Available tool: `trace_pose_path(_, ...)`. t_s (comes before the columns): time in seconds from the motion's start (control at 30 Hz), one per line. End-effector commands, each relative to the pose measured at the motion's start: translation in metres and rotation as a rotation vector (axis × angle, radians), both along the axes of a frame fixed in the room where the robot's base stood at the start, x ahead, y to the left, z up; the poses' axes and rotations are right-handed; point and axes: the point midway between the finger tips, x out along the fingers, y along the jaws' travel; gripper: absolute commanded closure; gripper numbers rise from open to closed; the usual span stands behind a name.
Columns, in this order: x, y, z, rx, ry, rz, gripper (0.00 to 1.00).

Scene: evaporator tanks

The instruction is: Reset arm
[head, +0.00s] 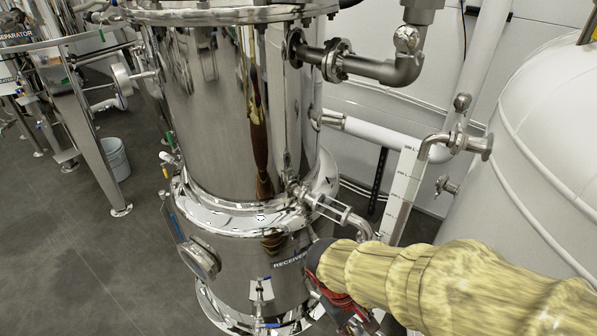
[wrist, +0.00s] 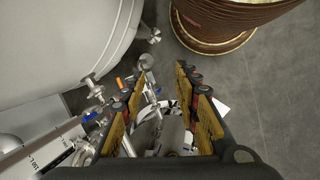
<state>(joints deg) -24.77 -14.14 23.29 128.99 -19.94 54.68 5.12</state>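My arm, in a yellow fabric-like cover, comes in from the lower right of the head view and reaches toward the lower part of the shiny steel receiver tank (head: 215,120). My gripper's fingers are mostly hidden in the head view. In the wrist view my gripper (wrist: 158,88) is open, its two yellow-padded fingers well apart. Nothing is held between them. Behind the gap lie metal pipe fittings and a rounded steel part, at a distance I cannot tell.
A large white tank (head: 545,130) stands at the right and also fills the wrist view's upper left (wrist: 55,40). Steel pipes (head: 375,68) and a valve (head: 262,290) stick out around the receiver. A bucket (head: 115,158) stands at the left. Grey floor (head: 75,235) is open at the lower left.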

Motion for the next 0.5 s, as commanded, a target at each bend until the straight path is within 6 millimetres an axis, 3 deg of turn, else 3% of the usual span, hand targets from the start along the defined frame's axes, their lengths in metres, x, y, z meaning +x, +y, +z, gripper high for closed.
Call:
trace_pose_path(0.03, -0.002, 0.001, 0.021, 0.075, -0.049, -0.053, 0.69)
trace_pose_path(0.27, -0.012, 0.002, 0.105, 0.359, -0.298, -0.288, 0.69)
trace_pose_path(0.5, -0.018, -0.031, 0.183, 0.457, -0.563, -0.434, 0.69)
